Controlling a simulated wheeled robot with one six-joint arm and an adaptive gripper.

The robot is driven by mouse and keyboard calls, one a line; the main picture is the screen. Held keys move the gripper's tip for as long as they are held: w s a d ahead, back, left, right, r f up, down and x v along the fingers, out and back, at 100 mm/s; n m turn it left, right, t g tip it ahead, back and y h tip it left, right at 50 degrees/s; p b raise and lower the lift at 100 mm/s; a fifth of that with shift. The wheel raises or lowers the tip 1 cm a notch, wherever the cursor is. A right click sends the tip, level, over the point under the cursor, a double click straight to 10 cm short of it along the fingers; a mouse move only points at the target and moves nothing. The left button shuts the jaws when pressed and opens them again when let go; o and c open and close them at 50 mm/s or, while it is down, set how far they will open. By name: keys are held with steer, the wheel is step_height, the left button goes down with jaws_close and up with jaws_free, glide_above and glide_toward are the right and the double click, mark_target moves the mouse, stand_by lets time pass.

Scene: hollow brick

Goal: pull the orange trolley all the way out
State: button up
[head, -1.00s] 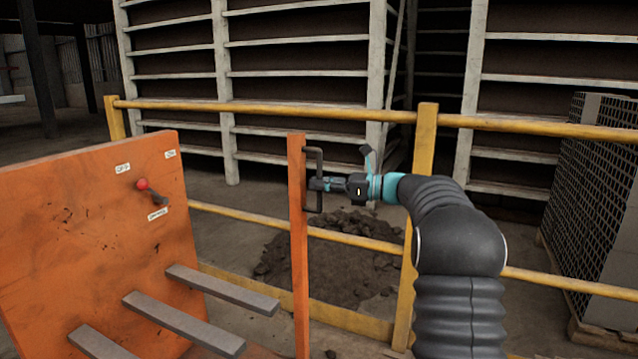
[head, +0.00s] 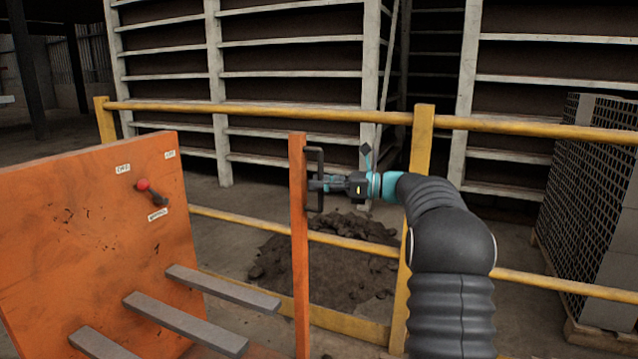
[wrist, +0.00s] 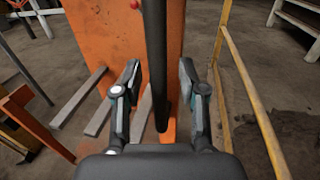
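The orange trolley's large flat panel (head: 90,235) stands at left in the head view, with grey shelf bars (head: 222,290) and an upright orange post (head: 298,250). A dark C-shaped handle (head: 321,165) is fixed to the post's right side. My gripper (head: 318,185) is at the handle, reaching in from the right.
A yellow guard rail (head: 270,112) with posts (head: 422,150) runs behind the trolley and my arm. A dark rubble heap (head: 325,262) lies on the floor beyond it. Tall racks (head: 290,60) stand behind. A mesh-sided stack (head: 590,190) is at right.

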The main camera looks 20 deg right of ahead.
steer(key=v, duration=1.2)
stand_by(0.4)
